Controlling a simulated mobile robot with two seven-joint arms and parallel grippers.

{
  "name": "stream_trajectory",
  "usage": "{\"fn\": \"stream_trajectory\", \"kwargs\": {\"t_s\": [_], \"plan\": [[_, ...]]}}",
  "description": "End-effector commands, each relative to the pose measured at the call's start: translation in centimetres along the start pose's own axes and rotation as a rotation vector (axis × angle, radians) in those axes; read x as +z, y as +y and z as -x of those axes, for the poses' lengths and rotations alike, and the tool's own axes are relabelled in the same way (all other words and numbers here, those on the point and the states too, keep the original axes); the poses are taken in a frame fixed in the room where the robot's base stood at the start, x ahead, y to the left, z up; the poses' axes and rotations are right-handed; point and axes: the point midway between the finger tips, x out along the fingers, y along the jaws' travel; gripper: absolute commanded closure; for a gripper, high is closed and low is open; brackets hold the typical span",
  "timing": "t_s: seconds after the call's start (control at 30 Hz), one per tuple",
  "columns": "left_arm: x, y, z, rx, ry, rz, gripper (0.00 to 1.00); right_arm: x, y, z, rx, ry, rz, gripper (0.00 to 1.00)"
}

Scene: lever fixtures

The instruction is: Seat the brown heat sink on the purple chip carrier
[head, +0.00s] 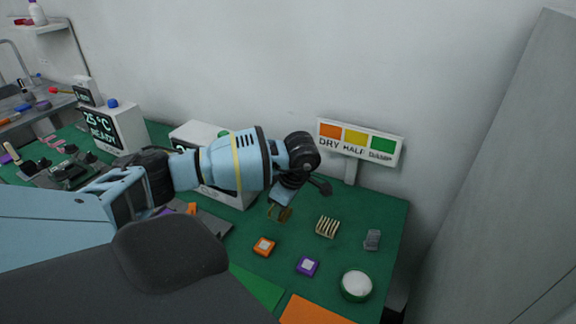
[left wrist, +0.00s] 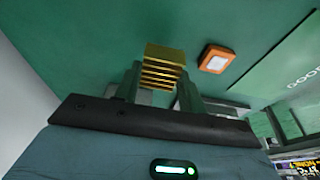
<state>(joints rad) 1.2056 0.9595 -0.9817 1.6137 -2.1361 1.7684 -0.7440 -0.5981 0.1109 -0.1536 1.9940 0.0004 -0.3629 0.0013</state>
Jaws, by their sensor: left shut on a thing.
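My left gripper (head: 283,204) is shut on the brown heat sink (head: 280,213), a finned golden-brown block. In the left wrist view the heat sink (left wrist: 163,68) sits between the two fingers, its fins showing. It is held above the green table, as far as I can tell. The purple chip carrier (head: 307,266) lies on the table, a small square with a pale top, to the right of and nearer than the heat sink in the head view. The carrier does not show in the left wrist view. My right gripper is not in view.
An orange chip carrier (head: 263,246) lies left of the purple one. A beige finned heat sink (head: 327,227), a grey one (head: 372,239) and a round green-rimmed pot (head: 356,285) stand around it. A sign (head: 360,142) stands at the back edge.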

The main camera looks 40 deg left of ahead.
Motion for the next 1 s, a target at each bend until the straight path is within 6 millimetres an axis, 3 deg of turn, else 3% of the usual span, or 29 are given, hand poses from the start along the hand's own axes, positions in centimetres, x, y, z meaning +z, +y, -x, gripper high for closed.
{"fn": "stream_trajectory", "kwargs": {"t_s": [0.3, 0.5, 0.7, 1.0], "plan": [[-0.3, -6.7, 0.5, -0.001, 0.001, -0.003, 0.83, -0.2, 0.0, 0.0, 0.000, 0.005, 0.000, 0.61], [-0.5, -9.7, 0.7, -0.001, 0.001, -0.003, 0.83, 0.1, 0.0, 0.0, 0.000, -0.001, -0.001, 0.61], [-0.5, -11.3, 0.9, -0.001, 0.000, 0.000, 0.83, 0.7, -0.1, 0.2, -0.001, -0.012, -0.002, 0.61], [-0.5, -11.7, 1.0, 0.001, -0.001, -0.005, 0.83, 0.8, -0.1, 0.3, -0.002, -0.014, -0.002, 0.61]]}}
